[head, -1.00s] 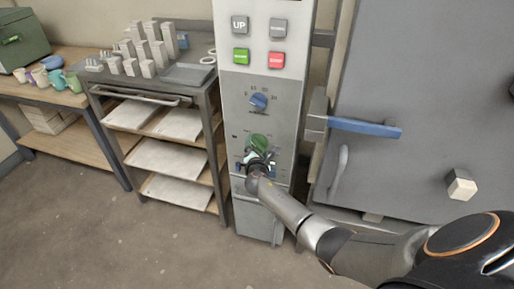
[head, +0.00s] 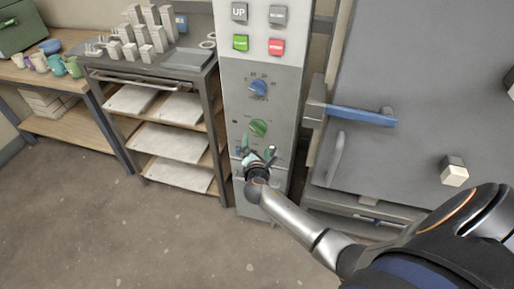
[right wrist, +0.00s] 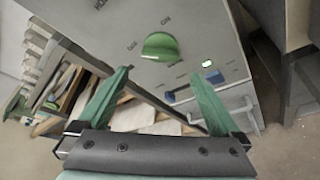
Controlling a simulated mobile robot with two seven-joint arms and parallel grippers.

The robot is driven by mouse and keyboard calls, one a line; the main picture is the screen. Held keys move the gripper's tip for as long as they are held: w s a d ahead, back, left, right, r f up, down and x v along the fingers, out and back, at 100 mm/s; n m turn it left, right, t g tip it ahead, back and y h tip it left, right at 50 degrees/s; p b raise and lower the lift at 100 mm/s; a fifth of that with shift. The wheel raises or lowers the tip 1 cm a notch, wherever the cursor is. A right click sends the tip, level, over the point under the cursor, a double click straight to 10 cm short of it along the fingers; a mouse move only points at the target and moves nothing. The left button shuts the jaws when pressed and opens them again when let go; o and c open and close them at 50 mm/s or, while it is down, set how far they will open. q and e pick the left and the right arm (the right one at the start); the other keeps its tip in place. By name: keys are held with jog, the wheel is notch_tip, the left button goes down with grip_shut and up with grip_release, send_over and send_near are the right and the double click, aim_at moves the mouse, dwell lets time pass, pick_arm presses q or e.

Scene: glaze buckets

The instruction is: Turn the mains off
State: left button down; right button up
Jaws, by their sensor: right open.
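The control panel (head: 235,105) is a tall grey column with a green knob (head: 258,127) low on its face. In the right wrist view, the green knob (right wrist: 160,47) lies just beyond the fingertips. A blue part (right wrist: 206,86) below it, possibly the mains switch, sits by the right finger; its label is unreadable. In the head view a blue bit (head: 238,152) shows left of my gripper, the rest hidden. My right gripper (head: 258,152) is open and empty in front of the lower panel, its green fingers apart. I cannot tell whether it touches anything. My left gripper is not in view.
Above the knob are a blue dial (head: 258,88), a green button (head: 240,43) and a red button (head: 276,47). A grey door with a blue handle (head: 360,116) stands close on the right. A shelf rack (head: 170,144) stands left. The floor (head: 130,235) in front is clear.

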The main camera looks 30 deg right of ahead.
jog(key=shift+v, duration=1.6)
jog(key=s+a+f+m+g+y+p, duration=0.2)
jog(key=s+a+f+m+y, duration=0.55)
jog(key=s, duration=0.55)
jog(key=s+a+m+g+y, duration=0.1)
jog(key=s+a+m+y, duration=0.2)
jog(key=s+a+m, duration=0.5)
jog(key=s+m, duration=0.2)
jog(key=s, duration=0.1)
jog(key=shift+s+a+f+p, duration=0.25)
jog(key=shift+s+f+p, duration=0.05)
jog(key=shift+s+p, duration=0.05)
